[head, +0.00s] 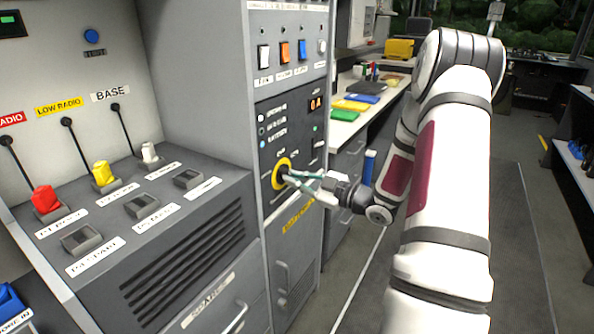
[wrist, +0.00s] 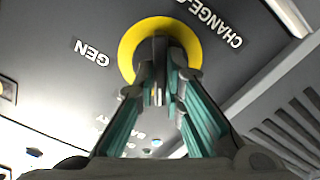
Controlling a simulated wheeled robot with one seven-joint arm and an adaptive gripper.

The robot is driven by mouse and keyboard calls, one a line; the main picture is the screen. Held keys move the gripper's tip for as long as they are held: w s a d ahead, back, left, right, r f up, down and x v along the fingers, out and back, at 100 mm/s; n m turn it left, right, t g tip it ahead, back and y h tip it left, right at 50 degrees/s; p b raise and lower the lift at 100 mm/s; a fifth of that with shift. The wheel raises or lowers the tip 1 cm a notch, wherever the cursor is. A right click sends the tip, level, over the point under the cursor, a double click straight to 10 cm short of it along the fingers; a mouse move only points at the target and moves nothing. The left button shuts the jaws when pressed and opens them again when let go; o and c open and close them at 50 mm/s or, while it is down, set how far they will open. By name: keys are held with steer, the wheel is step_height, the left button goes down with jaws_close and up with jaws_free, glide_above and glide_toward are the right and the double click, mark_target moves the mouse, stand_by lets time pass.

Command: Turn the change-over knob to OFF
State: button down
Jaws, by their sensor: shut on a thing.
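The change-over knob (wrist: 160,50) is dark and sits in a yellow ring on the grey panel. In the head view the yellow ring (head: 277,172) shows on the dark panel of the tall cabinet, with the knob mostly hidden by my fingers. My gripper (head: 292,176) reaches in from the right and is shut on the knob. In the wrist view my gripper (wrist: 160,85) has its teal-lined fingers on either side of the knob. The label GEN (wrist: 91,52) is left of the ring and CHANGE-O (wrist: 212,20) is above right. I cannot read an OFF mark.
A grey console (head: 150,225) with red, yellow and white plugs stands at left. A counter (head: 345,128) with coloured folders is behind. The aisle floor at right is open.

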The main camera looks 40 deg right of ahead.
steer(key=shift+m+p, duration=3)
steer(key=shift+m, duration=0.3)
steer(key=shift+f, duration=0.1)
steer(key=c, duration=1.7)
jaws_free()
steer(key=shift+s, duration=0.1)
steer(key=v, duration=1.2)
